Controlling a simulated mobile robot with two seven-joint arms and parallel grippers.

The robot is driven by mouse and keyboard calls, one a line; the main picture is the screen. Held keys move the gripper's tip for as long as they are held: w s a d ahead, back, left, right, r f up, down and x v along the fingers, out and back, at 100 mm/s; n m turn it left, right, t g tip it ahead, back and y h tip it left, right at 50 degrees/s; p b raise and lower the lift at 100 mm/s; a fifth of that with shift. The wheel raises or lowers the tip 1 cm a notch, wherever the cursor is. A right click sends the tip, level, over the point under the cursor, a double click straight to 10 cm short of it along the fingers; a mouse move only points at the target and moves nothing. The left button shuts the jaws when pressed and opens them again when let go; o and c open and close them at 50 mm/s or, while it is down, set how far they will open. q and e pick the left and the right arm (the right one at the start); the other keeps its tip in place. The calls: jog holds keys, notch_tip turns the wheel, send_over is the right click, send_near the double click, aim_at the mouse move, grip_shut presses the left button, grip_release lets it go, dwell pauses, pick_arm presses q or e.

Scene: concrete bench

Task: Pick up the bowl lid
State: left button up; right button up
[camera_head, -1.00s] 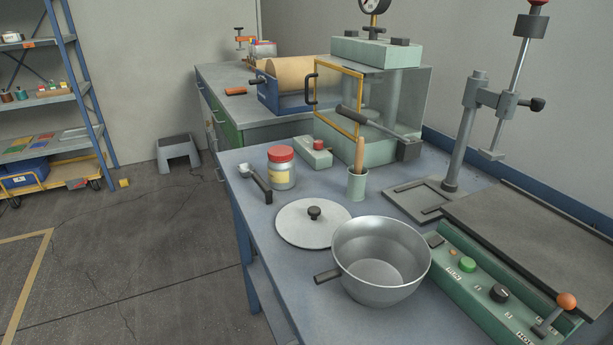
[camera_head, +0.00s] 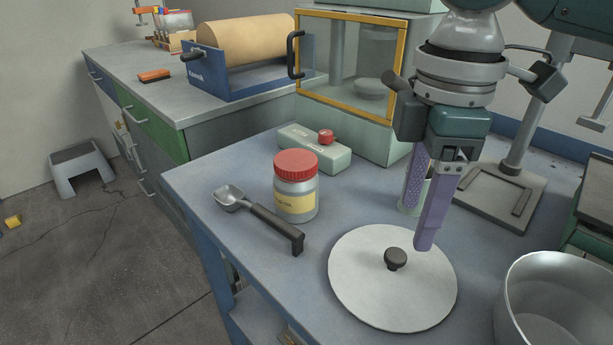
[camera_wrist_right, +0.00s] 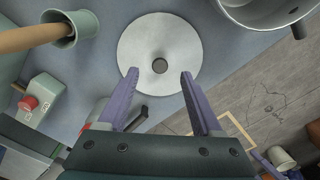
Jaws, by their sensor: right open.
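The bowl lid (camera_head: 360,296) is a flat, light grey disc with a dark round knob (camera_head: 396,259) at its centre. It lies flat on the blue bench beside the metal bowl (camera_head: 548,300). My right gripper (camera_head: 420,215) hangs above the lid's far edge, its purple fingers pointing down, apart from the knob. In the right wrist view the gripper (camera_wrist_right: 158,76) is open and empty, and the lid (camera_wrist_right: 140,40) with its knob (camera_wrist_right: 159,66) shows beyond and between the fingertips.
A red-capped jar (camera_head: 296,190) and a dark-handled scoop (camera_head: 262,217) lie left of the lid. A green cup with a wooden handle (camera_wrist_right: 66,32) stands close by, partly hidden behind my gripper in the head view. The bench's left edge is near.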

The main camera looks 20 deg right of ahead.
aim_at(397, 254)
jog(key=shift+f, duration=0.55)
jog(key=f, duration=0.2)
jog(key=a+f+b, duration=0.1)
jog(key=f, duration=0.1)
jog(key=shift+w+f, duration=0.1)
jog(key=shift+f, duration=0.55)
jog(key=shift+c, duration=0.8)
grip_shut()
